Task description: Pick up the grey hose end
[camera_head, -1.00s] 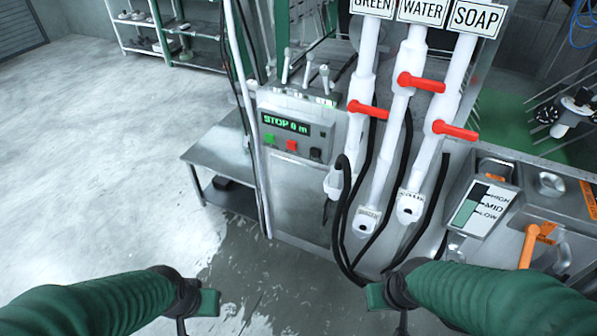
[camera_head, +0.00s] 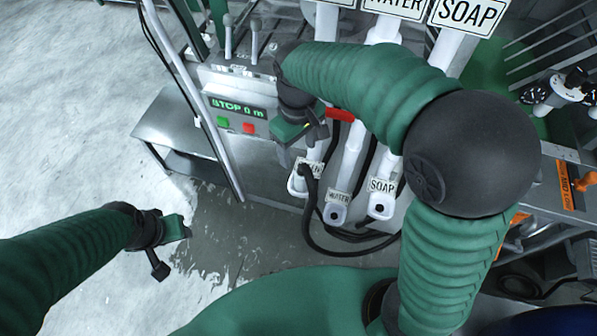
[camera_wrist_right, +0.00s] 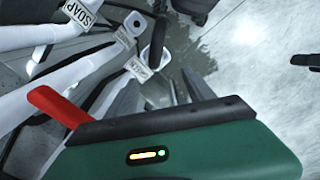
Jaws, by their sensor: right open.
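The dark grey hose end (camera_head: 305,170) sits upright at the mouth of the leftmost white pipe (camera_head: 297,183), and its hose loops down to the right. In the right wrist view a dark hose end (camera_wrist_right: 158,42) shows beyond the fingers, beside the pipe mouths. My right gripper (camera_head: 302,146) is open, pointing down just above the hose end, apart from it as far as I can tell. Its fingers also show in the right wrist view (camera_wrist_right: 160,95). My left gripper (camera_head: 172,248) hangs over the floor at the left; its jaw opening is unclear.
The WATER pipe (camera_head: 338,205) and SOAP pipe (camera_head: 381,200) stand close on the right. A red valve handle (camera_head: 340,114) is beside my right gripper. The control panel (camera_head: 238,112) is behind it, and a metal table (camera_head: 165,125) stands left. Floor at the left is clear.

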